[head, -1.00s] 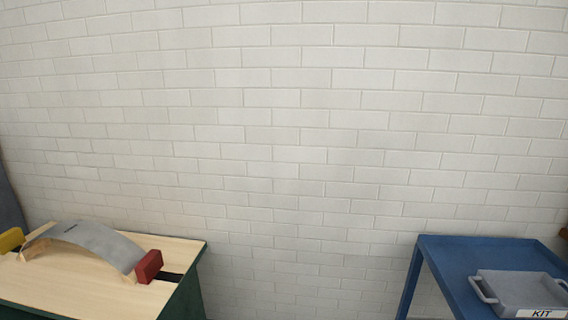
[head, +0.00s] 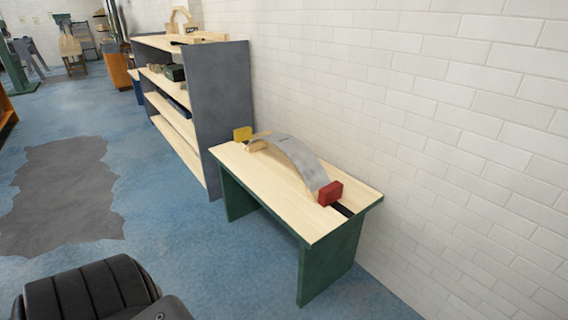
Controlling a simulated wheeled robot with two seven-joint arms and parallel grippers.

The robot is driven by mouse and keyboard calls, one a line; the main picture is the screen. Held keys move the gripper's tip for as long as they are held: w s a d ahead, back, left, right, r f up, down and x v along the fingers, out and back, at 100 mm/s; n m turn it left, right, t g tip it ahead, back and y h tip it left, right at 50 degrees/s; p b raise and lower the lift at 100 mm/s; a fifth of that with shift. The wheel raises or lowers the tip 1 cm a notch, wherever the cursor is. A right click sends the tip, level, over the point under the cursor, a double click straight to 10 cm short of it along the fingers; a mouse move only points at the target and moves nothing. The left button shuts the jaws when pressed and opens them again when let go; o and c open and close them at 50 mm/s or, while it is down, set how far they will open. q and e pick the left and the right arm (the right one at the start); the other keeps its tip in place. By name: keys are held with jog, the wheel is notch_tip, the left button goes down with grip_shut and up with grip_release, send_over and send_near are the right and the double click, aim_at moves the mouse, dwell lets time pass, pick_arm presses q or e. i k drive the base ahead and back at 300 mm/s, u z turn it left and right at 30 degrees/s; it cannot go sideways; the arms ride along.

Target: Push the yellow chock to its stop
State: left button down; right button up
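The yellow chock (head: 242,133) stands at the far left end of a wooden-topped bench (head: 283,203) with green legs. A curved grey panel on a wooden frame (head: 290,156) arches along the bench top. A red chock (head: 330,193) is at the near right end of the panel, beside a dark slot (head: 343,210) in the top. The yellow chock is close to the panel's far end; I cannot tell whether they touch. Neither gripper shows in the head view.
A grey shelf unit (head: 222,110) with wooden shelves stands just beyond the bench. A white brick wall (head: 460,110) runs behind both. Blue floor (head: 190,240) with a dark patch (head: 65,195) lies open to the left. A black ribbed part of mine is at lower left.

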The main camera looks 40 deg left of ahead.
aim_at(244, 133)
jog(key=u, duration=2)
jog(key=k, duration=0.4)
jog(key=u, duration=1.05)
jog(key=k, duration=1)
jog(key=u, duration=0.7)
jog(key=i, duration=1.6)
jog(key=z, duration=0.3)
jog(key=i, duration=2.55)
jog(key=z, duration=1.05)
jog(key=i, duration=1.4)
jog(key=z, duration=1.85)
jog(key=i, duration=0.85)
jog(key=z, duration=0.5)
